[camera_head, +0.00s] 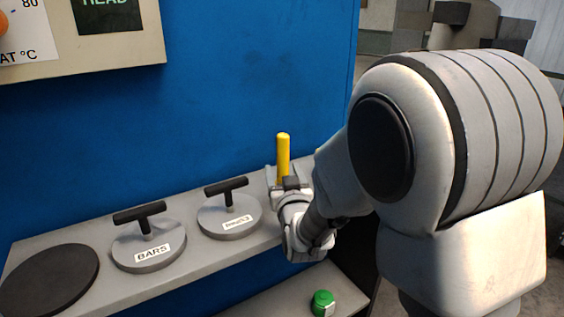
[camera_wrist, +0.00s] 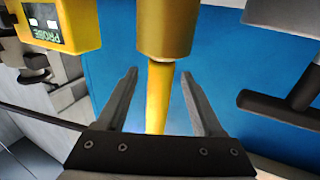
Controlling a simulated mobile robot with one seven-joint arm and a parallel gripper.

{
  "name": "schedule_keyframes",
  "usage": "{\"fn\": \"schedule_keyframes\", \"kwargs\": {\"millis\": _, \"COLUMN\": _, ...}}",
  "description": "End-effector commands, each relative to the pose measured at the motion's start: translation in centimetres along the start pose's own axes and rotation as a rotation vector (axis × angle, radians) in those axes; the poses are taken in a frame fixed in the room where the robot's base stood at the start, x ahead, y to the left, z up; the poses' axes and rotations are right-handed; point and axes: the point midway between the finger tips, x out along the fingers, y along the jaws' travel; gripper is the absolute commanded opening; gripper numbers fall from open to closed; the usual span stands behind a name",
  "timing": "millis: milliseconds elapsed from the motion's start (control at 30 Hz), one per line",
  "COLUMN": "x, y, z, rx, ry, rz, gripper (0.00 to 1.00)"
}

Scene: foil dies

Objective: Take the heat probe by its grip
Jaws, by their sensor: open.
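The heat probe stands upright at the right end of the grey shelf; its yellow, round-topped grip (camera_head: 283,150) shows above my gripper (camera_head: 285,181), which hides its lower part. In the wrist view my gripper (camera_wrist: 159,73) is open, with one finger on each side of the yellow rod of the probe (camera_wrist: 159,95). Gaps show between the rod and both fingers. A thicker brass-coloured part (camera_wrist: 165,28) is in line with the rod at the top of that view.
The shelf (camera_head: 200,265) holds two round dies with black T-handles, one labelled BARS (camera_head: 148,250), and a black disc (camera_head: 48,280). A blue wall (camera_head: 220,100) stands behind. A yellow PROBE box (camera_wrist: 60,22) is near the fingers. A green-topped object (camera_head: 322,303) sits lower.

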Motion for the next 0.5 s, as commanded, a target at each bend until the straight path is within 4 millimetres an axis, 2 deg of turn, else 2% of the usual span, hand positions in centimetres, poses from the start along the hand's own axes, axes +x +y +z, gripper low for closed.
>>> {"fn": "schedule_keyframes", "kwargs": {"millis": 367, "x": -0.23, "y": -0.06, "z": 0.00, "rx": 0.000, "ry": 0.000, "rz": 0.000, "gripper": 0.69}}
{"fn": "schedule_keyframes", "kwargs": {"millis": 500, "x": -0.23, "y": -0.06, "z": 0.00, "rx": 0.000, "ry": 0.000, "rz": 0.000, "gripper": 0.47}}
